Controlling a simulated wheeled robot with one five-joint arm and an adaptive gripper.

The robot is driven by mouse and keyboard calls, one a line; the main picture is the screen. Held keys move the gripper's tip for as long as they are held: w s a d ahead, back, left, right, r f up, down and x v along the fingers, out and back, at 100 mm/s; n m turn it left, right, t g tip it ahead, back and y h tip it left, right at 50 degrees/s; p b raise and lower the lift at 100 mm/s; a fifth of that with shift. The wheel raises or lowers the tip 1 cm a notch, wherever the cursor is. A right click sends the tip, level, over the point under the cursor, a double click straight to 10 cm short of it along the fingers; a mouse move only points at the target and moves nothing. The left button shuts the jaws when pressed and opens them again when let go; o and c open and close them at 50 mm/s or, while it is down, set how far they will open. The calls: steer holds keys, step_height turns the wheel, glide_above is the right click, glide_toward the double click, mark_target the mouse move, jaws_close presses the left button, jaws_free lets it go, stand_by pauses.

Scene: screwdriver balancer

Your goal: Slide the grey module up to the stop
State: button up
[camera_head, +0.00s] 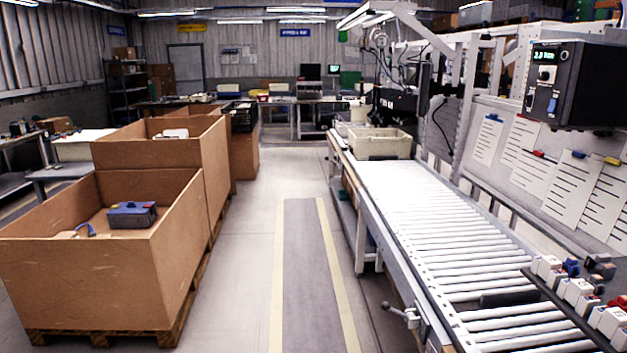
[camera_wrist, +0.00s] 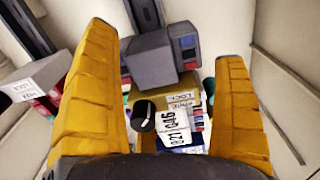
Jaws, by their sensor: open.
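In the wrist view, my gripper (camera_wrist: 165,45) is open, with a broad yellow finger on each side and nothing held between them. A grey block, which looks like the grey module (camera_wrist: 152,62), lies between and just beyond the fingertips, apart from both. A dark slotted rail (camera_wrist: 145,13) runs up from behind it. Below it, between the fingers, is an olive block (camera_wrist: 176,98) with a "LOCK" label, a black knob (camera_wrist: 145,114) and white printed tags (camera_wrist: 178,124). I cannot make out the stop. My gripper does not show in the head view.
In the wrist view, a grey labelled box (camera_wrist: 38,80) sits outside the left finger, near a second dark rail (camera_wrist: 32,25). In the head view, several small switch blocks (camera_head: 578,289) line the right edge beside a roller conveyor (camera_head: 425,215). A black control box (camera_head: 570,84) hangs above.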

steer(key=shift+d+r, duration=0.1)
steer(key=shift+r, duration=0.25)
stand_by(0.3)
steer(key=shift+s+r+p, duration=0.1)
steer(key=shift+r+p, duration=0.45)
steer(key=shift+r, duration=0.2)
steer(key=shift+r, duration=0.35)
step_height(320, 180, up, 11)
steer(key=p, duration=0.7)
steer(key=shift+a+r, duration=0.15)
steer(key=shift+a, duration=0.3)
steer(key=shift+a, duration=0.1)
